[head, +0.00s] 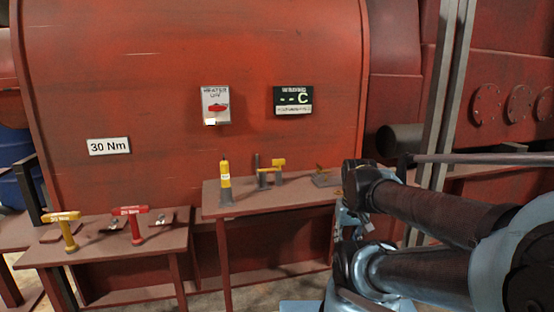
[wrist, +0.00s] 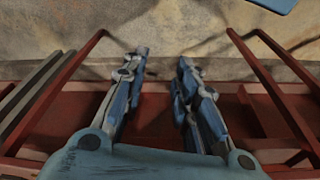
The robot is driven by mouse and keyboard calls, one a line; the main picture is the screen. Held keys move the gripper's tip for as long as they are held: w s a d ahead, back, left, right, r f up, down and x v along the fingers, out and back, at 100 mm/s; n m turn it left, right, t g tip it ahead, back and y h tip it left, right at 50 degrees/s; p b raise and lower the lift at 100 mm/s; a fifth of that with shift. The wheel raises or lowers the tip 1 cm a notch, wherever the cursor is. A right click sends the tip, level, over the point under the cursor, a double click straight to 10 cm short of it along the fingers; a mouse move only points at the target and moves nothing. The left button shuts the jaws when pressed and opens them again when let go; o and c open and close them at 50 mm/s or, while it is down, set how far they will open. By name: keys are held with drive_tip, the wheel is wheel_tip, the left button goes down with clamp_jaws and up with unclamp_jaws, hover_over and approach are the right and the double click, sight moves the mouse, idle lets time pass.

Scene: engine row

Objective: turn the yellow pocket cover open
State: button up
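On the right-hand red table (head: 290,193) in the head view, a small flat yellow piece (head: 268,171) sits beside a dark upright post and a yellow-topped stand (head: 278,163). The flat piece may be the yellow pocket cover; it is too small to tell whether it is open or shut. My gripper (wrist: 163,57) shows in the wrist view with its two blue-grey fingers apart and nothing between them. It points toward floor and red table framing, and no yellow cover shows there. In the head view my arm stands right of the table, clear of the yellow pieces.
A yellow-and-black tool (head: 226,182) stands at the table's left end. A dark plate (head: 324,178) lies at its right end. A lower table (head: 100,247) holds yellow (head: 65,228) and red (head: 134,222) T-handled tools. A red wall stands behind; a metal post (head: 440,110) rises at right.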

drive_tip(key=w+a+r+n+g, duration=0.1)
drive_tip(key=w+a+r+n, duration=0.35)
drive_tip(key=w+r, duration=0.5)
drive_tip(key=w+a+r+n, duration=0.3)
drive_tip(key=w+r+n, duration=0.3)
drive_tip(key=r, duration=0.6)
drive_tip(key=w+a+r+n+g, duration=0.1)
drive_tip(key=w+a+r+n, duration=1.05)
drive_tip(key=w+a, duration=0.35)
drive_tip(key=shift+m, duration=0.5)
drive_tip(key=f, duration=0.5)
drive_tip(key=d+f, duration=0.1)
drive_tip(key=f, duration=1)
drive_tip(key=shift+w+d+f, duration=0.2)
drive_tip(key=shift+w+f, duration=0.1)
drive_tip(key=shift+f, duration=0.1)
drive_tip(key=shift+c, duration=0.6)
clamp_jaws()
